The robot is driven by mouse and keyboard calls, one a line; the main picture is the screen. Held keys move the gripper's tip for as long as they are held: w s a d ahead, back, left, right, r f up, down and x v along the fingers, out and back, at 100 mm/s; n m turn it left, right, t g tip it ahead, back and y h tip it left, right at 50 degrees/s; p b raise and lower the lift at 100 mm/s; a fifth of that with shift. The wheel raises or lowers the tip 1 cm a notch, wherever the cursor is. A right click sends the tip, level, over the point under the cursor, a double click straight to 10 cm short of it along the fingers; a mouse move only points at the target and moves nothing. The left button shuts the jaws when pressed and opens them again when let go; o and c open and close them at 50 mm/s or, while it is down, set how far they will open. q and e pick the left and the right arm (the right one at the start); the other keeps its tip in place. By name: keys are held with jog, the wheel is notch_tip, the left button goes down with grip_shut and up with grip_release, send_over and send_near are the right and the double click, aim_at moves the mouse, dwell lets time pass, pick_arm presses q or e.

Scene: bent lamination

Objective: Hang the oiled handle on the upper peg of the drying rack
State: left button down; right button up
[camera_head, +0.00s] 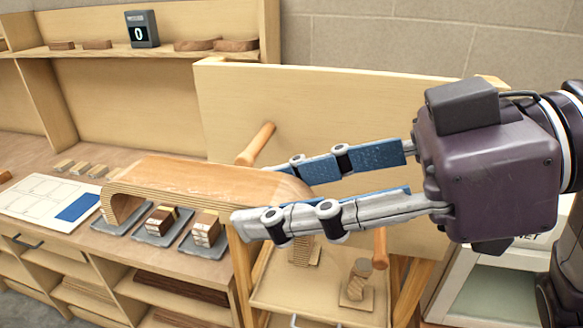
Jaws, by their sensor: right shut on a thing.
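The oiled handle (205,178) is a wide, arched strip of reddish-brown laminated wood with its ends bent downward. My right gripper (255,197) comes in from the right and is shut on the handle near its right end. The handle is held roughly level with its arch up. The drying rack (330,95) is a pale upright board. Its upper peg (257,143) sticks out just above and behind the handle in the picture; whether they touch I cannot tell. A lower peg (380,248) shows below my gripper. My left gripper is not in view.
Below the handle, several grey trays (155,238) hold small wood blocks on the bench. A white sheet with a blue patch (75,208) lies at left. A display reading 0 (142,30) stands on the shelf. A tray (270,290) sits below the rack.

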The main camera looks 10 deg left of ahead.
jog(key=shift+w, duration=0.2)
jog(key=shift+s, duration=0.15)
jog(key=shift+w+r, duration=0.1)
jog(key=shift+w, duration=0.15)
jog(key=shift+w+b, duration=0.35)
jog(key=shift+w, duration=0.65)
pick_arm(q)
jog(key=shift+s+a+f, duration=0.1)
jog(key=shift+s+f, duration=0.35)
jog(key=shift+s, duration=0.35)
pick_arm(e)
jog(key=shift+w+d+f, duration=0.1)
jog(key=shift+w+f, duration=0.2)
jog(key=shift+w, duration=1.45)
jog(key=shift+w+d+f, duration=0.1)
jog(key=shift+w+f, duration=0.2)
jog(key=shift+w, duration=1.5)
jog(key=shift+w+d+f, duration=0.1)
jog(key=shift+w+f, duration=0.2)
jog(key=shift+w, duration=1.45)
